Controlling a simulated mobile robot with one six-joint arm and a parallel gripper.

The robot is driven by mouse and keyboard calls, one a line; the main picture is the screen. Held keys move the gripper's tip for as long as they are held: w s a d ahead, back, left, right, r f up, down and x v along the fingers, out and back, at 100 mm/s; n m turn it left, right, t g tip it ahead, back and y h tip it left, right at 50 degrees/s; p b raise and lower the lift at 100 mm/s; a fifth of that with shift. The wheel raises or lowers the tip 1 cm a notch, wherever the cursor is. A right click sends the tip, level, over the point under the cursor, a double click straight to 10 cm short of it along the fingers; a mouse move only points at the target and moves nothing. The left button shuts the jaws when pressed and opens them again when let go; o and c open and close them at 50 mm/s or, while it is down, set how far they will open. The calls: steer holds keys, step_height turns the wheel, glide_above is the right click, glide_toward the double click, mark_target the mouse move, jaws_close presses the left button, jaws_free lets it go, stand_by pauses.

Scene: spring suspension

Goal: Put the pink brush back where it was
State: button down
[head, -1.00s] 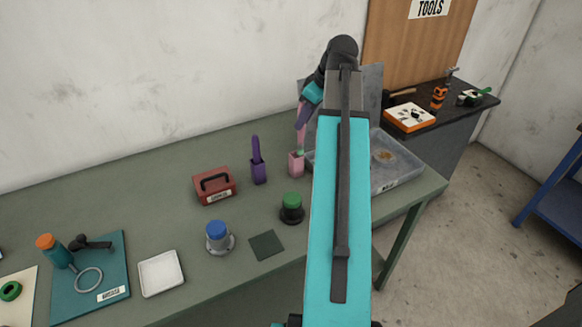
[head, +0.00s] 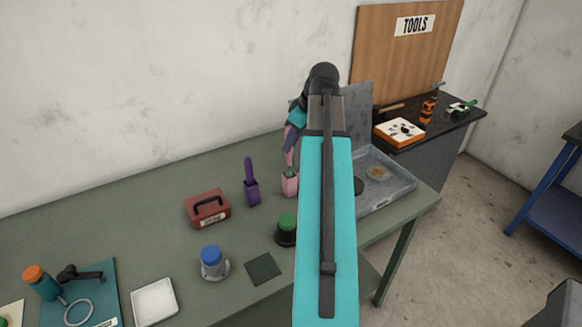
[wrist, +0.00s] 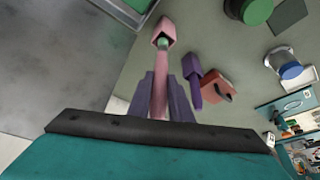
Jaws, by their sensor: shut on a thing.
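My gripper (wrist: 165,100) is shut on the pink brush (wrist: 166,72), which has a green tip. In the head view the brush (head: 289,158) hangs tip down below my gripper. Its green tip is at the mouth of the pink holder (head: 289,186) on the green table. The wrist view also shows the tip at the opening of the pink holder (wrist: 165,31). I cannot tell whether the tip is inside the holder or just above it. My arm hides part of the table beside it.
A purple brush in a purple holder (head: 252,194) stands just left. A red box (head: 207,208), a green-topped jar (head: 286,229) and a blue-topped jar (head: 212,262) are nearby. A grey open case (head: 390,186) lies to the right, partly behind my arm.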

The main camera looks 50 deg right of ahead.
mark_target(291, 162)
steer(key=shift+f+p, duration=0.4)
steer(key=shift+f, duration=1.45)
steer(key=shift+f+p, duration=0.65)
steer(key=shift+f, duration=1.5)
steer(key=c, duration=1.6)
jaws_free()
steer(key=shift+b+v, duration=1.4)
steer(key=shift+v, duration=4.7)
